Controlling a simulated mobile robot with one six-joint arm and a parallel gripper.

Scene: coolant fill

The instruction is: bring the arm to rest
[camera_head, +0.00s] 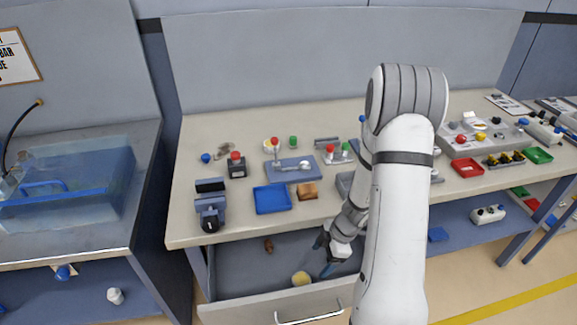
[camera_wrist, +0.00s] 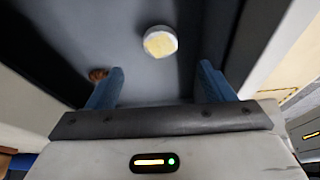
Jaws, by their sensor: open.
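My gripper (camera_head: 324,255) is over the open drawer (camera_head: 235,285) below the workbench. In the wrist view my gripper (camera_wrist: 160,90) shows two blue fingers spread wide apart with nothing between them. A round white container with a pale yellow top (camera_wrist: 160,42) lies in the drawer beyond the fingertips. It also shows in the head view (camera_head: 301,279), left of and below my gripper. My white arm reaches down from the upper right and hides part of the bench and of the drawer's right side.
A small brown object (camera_head: 268,245) lies in the drawer. The bench (camera_head: 190,165) carries a blue tray (camera_head: 272,199), a vise (camera_head: 210,207), a brown block (camera_head: 307,191) and several fixtures. A water-filled blue tank (camera_head: 65,190) stands at left. The drawer front (camera_head: 270,308) juts out.

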